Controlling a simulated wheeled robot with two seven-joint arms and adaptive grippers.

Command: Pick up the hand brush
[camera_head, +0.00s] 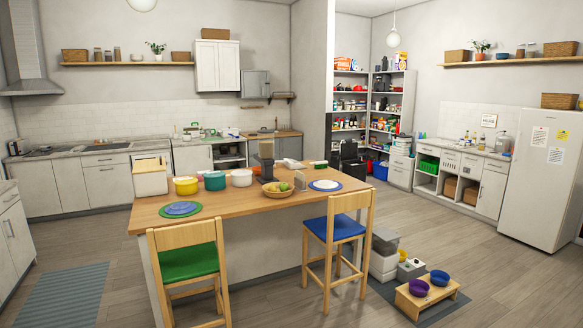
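I cannot pick out a hand brush for certain in this wide view of the kitchen; small items on the far shelves and counters are too small to tell. Neither of my grippers is in view, and no part of my arms shows.
A wooden-topped island (236,206) stands in the middle, with a green-seated stool (190,262) and a blue-seated stool (336,229) before it. Right of it, a low wooden stand (426,297) holds purple and blue bowls beside stacked bins (384,258). Floor is clear (500,280) at right.

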